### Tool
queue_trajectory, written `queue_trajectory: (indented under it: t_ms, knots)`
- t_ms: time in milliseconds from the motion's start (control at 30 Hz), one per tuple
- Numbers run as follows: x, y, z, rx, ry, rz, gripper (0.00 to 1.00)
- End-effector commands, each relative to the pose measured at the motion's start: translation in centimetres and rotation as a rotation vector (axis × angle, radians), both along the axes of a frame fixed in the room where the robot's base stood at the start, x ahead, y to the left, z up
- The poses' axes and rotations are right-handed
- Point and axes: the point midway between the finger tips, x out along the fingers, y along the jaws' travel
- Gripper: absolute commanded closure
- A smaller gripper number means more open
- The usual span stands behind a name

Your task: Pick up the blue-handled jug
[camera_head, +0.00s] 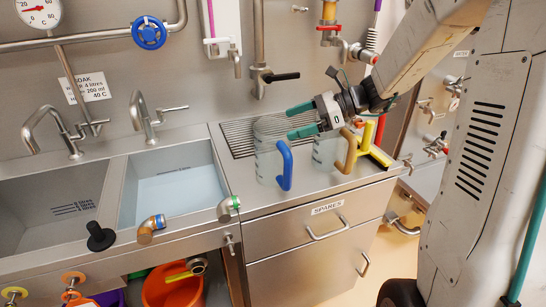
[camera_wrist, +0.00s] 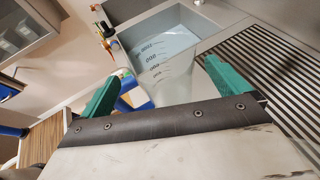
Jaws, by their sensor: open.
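The blue-handled jug (camera_head: 266,162) is a clear, upright vessel on the steel counter, right of the sinks. Its blue handle (camera_head: 285,166) faces front right. My gripper (camera_head: 295,121) has green fingers and is open beside the jug's upper part, pointing left. In the wrist view, the clear jug (camera_wrist: 172,78) with dark graduation marks shows between the two spread fingers of my gripper (camera_wrist: 168,85). Part of its blue handle shows next to the left finger. I cannot tell whether either finger touches the jug.
A similar jug with a tan handle (camera_head: 350,150) stands just right, with a yellow tool (camera_head: 373,148) beyond it. A slotted drain grid (camera_head: 240,138) lies behind. Two sinks with a blue-tinted basin (camera_head: 180,190) are left. A black-handled tap (camera_head: 275,77) is on the wall above.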

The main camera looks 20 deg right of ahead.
Motion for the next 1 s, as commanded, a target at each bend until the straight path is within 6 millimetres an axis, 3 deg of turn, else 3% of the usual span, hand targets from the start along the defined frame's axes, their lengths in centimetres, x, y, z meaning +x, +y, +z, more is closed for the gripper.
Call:
queue_trajectory:
  t_ms: [533, 833, 867, 1000]
  knots:
    - [2.3, 5.8, -2.7, -0.001, 0.001, 0.003, 0.0]
    - [2.6, 6.4, -2.9, -0.001, 0.0, -0.001, 0.0]
    - [2.6, 6.4, -2.9, -0.001, 0.0, -0.001, 0.03]
    - [2.6, 6.4, -2.9, -0.001, 0.0, -0.001, 0.42]
